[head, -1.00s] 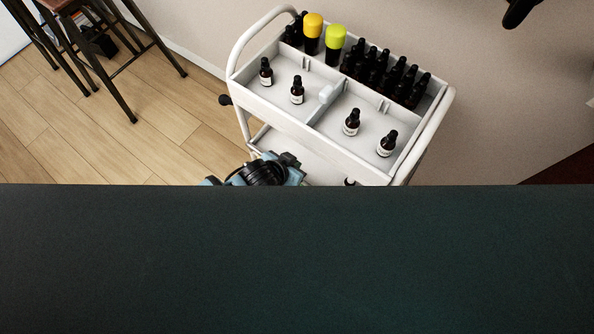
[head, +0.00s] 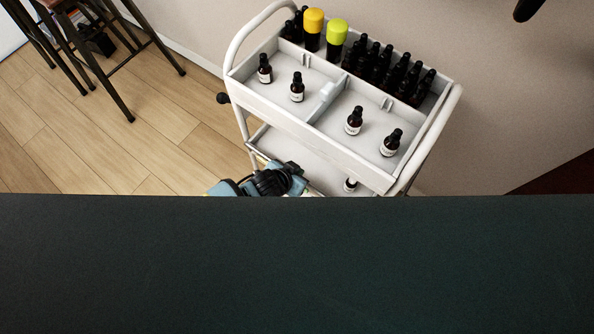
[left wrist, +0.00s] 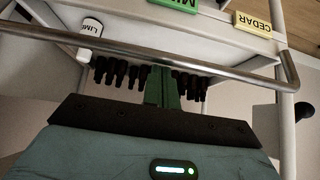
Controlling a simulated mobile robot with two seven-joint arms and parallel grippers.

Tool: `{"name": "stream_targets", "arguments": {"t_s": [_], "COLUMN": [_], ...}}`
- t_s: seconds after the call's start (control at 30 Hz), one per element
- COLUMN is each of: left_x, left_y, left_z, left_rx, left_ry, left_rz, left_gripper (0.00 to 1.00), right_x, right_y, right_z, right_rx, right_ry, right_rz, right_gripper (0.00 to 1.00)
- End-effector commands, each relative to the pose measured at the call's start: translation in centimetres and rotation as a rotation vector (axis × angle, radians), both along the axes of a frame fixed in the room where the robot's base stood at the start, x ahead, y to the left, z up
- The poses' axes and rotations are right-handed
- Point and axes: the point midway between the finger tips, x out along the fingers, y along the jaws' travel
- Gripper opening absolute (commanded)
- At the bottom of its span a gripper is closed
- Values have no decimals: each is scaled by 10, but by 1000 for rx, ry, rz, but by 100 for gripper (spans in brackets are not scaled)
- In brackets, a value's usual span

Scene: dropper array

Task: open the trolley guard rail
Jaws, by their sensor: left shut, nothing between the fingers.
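The white trolley (head: 300,125) stands against the wall in the head view. In the left wrist view its metal guard rail (left wrist: 215,62) runs across the picture and bends at a corner on the right. My left gripper (left wrist: 160,75) is shut and empty, its green fingers reaching up to the rail; I cannot tell whether they touch it. In the head view my left gripper (head: 292,178) is beside the trolley's lower shelf, partly hidden by the dark foreground surface. My right gripper is not in view.
The upper tray holds dark dropper bottles (head: 354,120) and yellow- and green-capped bottles. A labelled bottle (left wrist: 90,40) and yellow CEDAR label (left wrist: 254,24) show near the rail. Stools (head: 90,60) stand at the left. A dark surface (head: 300,265) blocks the lower head view.

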Motion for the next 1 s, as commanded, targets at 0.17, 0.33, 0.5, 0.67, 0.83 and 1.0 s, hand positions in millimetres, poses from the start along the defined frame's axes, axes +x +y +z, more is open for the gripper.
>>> {"name": "stream_targets", "arguments": {"t_s": [0.17,0.33,0.5,0.67,0.83,1.0], "left_x": [0,-1,-5,-6,-8,-11], "left_y": [0,0,2,4,5,7], "left_z": [-1,-1,-3,-2,-3,-4], "left_rx": [0,-1,-20,-35,-50,-68], "left_ry": [0,-2,-23,-47,-66,-91], "left_rz": [0,0,0,-1,0,0], "left_gripper": [0,0,0,0,0,0], "right_x": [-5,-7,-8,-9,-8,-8], "right_y": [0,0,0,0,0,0], "right_z": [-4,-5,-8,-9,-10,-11], "right_rx": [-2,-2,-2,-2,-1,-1], "right_ry": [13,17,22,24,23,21], "right_rz": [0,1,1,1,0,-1], "right_gripper": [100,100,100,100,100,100]}}
